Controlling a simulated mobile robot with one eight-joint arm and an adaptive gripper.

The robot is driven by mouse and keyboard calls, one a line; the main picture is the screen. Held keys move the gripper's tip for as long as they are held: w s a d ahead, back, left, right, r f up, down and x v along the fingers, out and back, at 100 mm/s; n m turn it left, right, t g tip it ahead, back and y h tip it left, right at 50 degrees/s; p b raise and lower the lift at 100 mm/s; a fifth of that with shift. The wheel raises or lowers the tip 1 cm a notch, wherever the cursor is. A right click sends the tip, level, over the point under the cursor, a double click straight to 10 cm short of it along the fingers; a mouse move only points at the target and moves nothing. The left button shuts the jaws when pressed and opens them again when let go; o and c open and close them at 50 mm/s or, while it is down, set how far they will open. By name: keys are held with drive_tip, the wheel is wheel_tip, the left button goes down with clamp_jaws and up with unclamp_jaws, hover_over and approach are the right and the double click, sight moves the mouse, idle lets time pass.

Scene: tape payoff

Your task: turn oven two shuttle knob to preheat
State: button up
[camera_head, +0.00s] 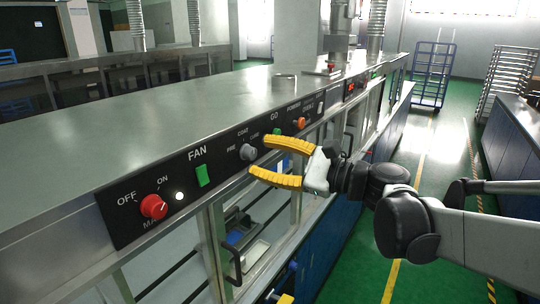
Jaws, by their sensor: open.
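A grey knob (248,152) sits on a black control panel (130,217) along the front of the long steel oven cabinet. Labels reading PRE, COAT and what looks like CURE surround it. Its pointer direction is too small to tell. My gripper (259,157), with two yellow fingers, reaches in from the right. Its fingers are spread, one above the other, with nothing between them. In the picture the fingertips are just right of the knob; I cannot tell the depth gap. The lettering behind the upper finger is partly hidden.
The panel also carries a red OFF/ON knob (153,206), a green FAN switch (202,175), a green GO button (301,123) and an orange knob (299,122). A door handle (236,266) sticks out below. A blue cart (430,75) stands far back. The green aisle floor is open.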

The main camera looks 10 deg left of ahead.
sight(253, 154)
drive_tip(key=shift+x, duration=1.6)
clamp_jaws()
drive_tip(key=shift+n, duration=0.4)
drive_tip(key=n+p, duration=0.1)
drive_tip(key=n, duration=0.3)
drive_tip(key=shift+r+n+p, duration=0.1)
drive_tip(key=shift+n+p, duration=0.2)
drive_tip(key=shift+p, duration=0.1)
drive_tip(key=n+p, duration=0.1)
drive_tip(key=n, duration=0.5)
drive_tip(key=shift+h, duration=0.4)
